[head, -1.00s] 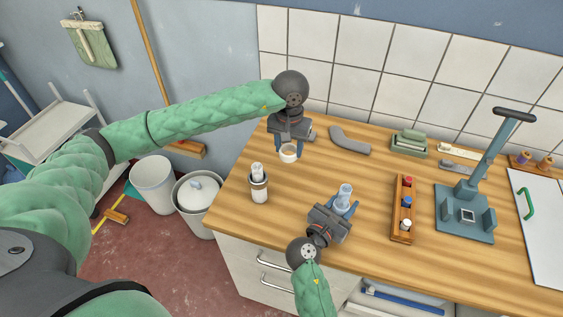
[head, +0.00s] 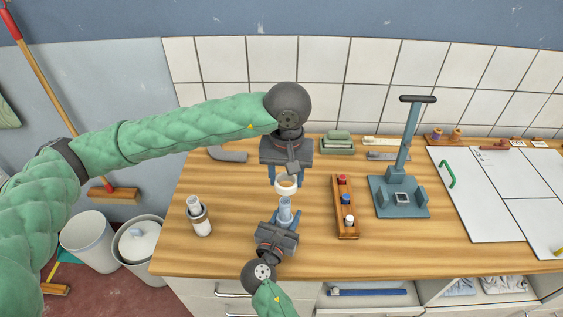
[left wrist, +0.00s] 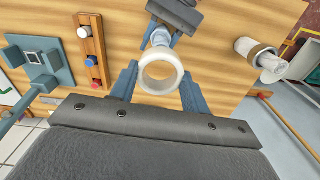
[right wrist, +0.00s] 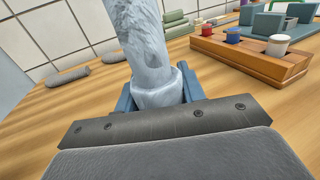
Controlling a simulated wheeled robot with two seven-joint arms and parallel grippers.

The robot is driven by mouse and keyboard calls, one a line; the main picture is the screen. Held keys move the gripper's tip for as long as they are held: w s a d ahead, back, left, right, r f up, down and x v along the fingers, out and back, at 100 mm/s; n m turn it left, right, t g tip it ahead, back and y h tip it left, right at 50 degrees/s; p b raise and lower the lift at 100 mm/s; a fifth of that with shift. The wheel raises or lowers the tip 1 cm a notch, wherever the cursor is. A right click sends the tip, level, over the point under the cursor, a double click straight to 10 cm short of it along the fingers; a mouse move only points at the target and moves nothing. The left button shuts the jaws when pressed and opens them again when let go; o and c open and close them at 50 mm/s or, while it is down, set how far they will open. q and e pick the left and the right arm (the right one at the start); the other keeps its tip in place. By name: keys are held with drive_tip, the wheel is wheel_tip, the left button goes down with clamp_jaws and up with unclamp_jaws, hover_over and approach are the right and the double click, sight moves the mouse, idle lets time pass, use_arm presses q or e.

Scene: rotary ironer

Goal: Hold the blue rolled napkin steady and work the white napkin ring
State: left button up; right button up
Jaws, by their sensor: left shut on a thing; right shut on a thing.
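The white napkin ring (head: 286,186) is pinched between the fingers of my left gripper (head: 286,180). In the left wrist view, bare wood shows through the ring's hole (left wrist: 161,73). The blue rolled napkin (head: 285,212) stands roughly upright in my right gripper (head: 284,217), which is shut around its lower part. In the right wrist view the napkin (right wrist: 145,50) rises out of the top of the frame. The ring is beside the napkin's upper end, not around it. I cannot tell whether they touch.
A wooden rack (head: 346,208) with red, blue and white pieces stands to the right, with a blue-grey press (head: 399,196) beyond it. Bare counter lies between.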

sight(285, 200)
use_arm(q)
drive_tip(key=shift+n, duration=0.6)
drive_tip(key=shift+a, duration=0.1)
drive_tip(key=shift+f, duration=2.05)
drive_tip(key=shift+f, duration=2.5)
idle(0.4)
drive_tip(key=o, duration=1.6)
